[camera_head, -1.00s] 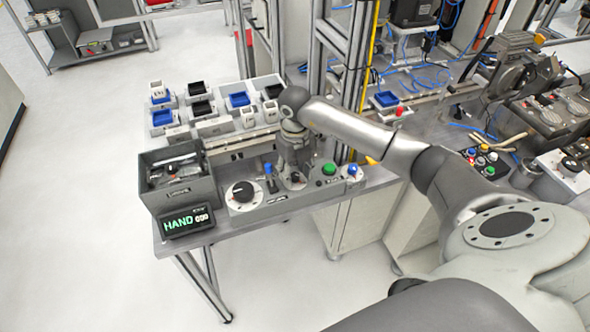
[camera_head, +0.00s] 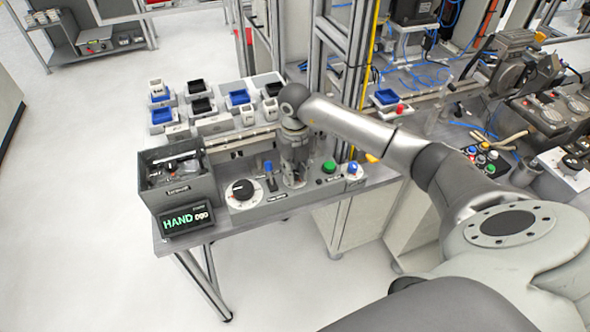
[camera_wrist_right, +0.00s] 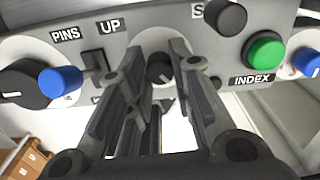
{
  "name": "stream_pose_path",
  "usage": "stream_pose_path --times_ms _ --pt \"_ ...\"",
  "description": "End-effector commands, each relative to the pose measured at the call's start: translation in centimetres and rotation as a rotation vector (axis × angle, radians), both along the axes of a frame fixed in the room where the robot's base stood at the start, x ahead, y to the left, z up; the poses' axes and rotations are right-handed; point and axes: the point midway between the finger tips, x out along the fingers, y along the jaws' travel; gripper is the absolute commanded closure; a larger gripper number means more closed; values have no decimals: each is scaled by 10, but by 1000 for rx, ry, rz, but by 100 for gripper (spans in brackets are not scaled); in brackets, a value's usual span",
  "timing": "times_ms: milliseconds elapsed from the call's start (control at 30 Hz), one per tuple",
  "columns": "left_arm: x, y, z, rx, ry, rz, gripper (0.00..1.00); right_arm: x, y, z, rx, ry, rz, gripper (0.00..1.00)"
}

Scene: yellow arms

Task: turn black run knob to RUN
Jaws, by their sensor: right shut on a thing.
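The black run knob (camera_wrist_right: 160,69) sits on a round white plate on the grey control panel, between the fingers of my right gripper (camera_wrist_right: 157,56) in the right wrist view. The fingers are shut on it, one on each side. In the head view my right gripper (camera_head: 295,183) points down at the panel and covers the knob. A dark display (camera_head: 187,219) at the panel's left end reads HAND in green. My left gripper is not in view.
A larger black knob on a white dial (camera_head: 242,192) and a blue-topped lever (camera_head: 268,168) stand left of my gripper. A green button (camera_head: 329,167) and a blue knob (camera_head: 352,168) stand to its right. A grey bin (camera_head: 190,193) stands behind the display.

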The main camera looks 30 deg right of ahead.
Motion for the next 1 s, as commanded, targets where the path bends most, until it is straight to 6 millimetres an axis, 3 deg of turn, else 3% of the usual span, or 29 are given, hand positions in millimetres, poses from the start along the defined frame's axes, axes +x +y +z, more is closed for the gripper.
stream_pose_path --times_ms 1000 --pt "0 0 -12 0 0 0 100 1 0 1 0 -2 -937 100"
